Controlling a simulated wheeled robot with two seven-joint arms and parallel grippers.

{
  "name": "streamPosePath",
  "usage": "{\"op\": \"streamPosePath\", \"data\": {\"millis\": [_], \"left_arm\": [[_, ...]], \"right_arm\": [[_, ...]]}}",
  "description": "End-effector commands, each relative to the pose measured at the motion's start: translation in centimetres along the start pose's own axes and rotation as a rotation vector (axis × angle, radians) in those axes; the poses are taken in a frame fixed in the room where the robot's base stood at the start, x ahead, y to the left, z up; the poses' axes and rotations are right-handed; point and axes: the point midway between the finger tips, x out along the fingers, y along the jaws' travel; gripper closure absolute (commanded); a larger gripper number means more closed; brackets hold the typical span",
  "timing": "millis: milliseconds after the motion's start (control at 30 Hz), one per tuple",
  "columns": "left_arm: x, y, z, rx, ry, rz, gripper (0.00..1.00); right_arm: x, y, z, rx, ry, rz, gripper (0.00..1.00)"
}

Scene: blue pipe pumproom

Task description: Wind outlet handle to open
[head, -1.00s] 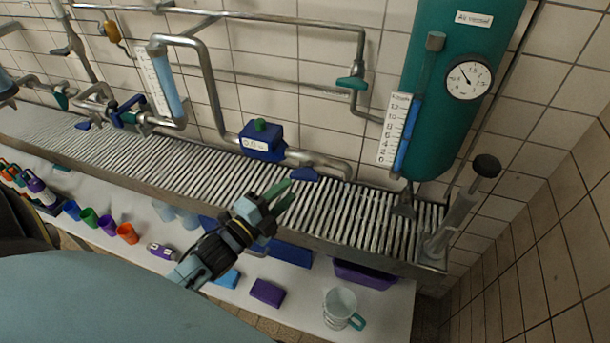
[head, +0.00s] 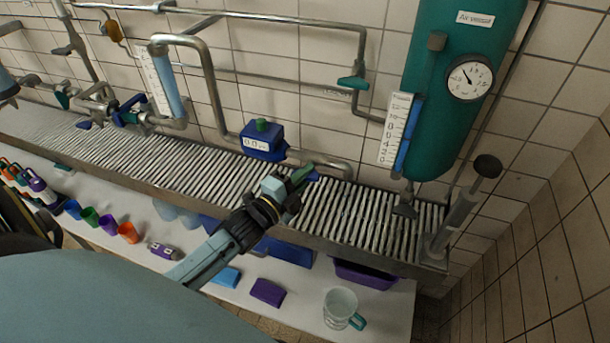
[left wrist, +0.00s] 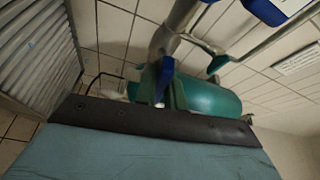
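The outlet handle (head: 314,177) is a small blue lever on the grey pipe right of the blue meter (head: 262,140). My left gripper (head: 300,177) reaches it from below left, and its green fingers cover most of the lever in the head view. In the left wrist view the blue lever (left wrist: 163,80) stands upright in front of the palm, with green finger surfaces beside it. I cannot tell whether the fingers touch or squeeze it. My right gripper is not in view.
A slatted grey bench (head: 190,165) runs under the pipes. The teal air vessel (head: 450,120) with its dial (head: 469,78) stands at the right, beside a pump-like cylinder (head: 455,220). A lower white shelf holds cups, blocks and a clear jug (head: 342,308).

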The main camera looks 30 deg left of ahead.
Motion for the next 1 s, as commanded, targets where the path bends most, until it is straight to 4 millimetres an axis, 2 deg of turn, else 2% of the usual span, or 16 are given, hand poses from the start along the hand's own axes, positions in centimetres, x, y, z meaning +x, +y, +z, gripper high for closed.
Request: {"op": "streamPosePath", "data": {"millis": [67, 533, 1000], "left_arm": [[0.0, 0.0, 0.0, 0.0, 0.0, 0.0, 1.0], [0.0, 0.1, 0.0, -0.069, -0.001, -0.028, 1.0], [0.0, 0.2, 0.0, -0.429, 0.0, -0.178, 1.0]], "right_arm": [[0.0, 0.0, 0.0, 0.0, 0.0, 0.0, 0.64], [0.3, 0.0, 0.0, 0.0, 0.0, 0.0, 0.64], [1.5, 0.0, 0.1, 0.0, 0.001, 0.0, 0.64]]}}
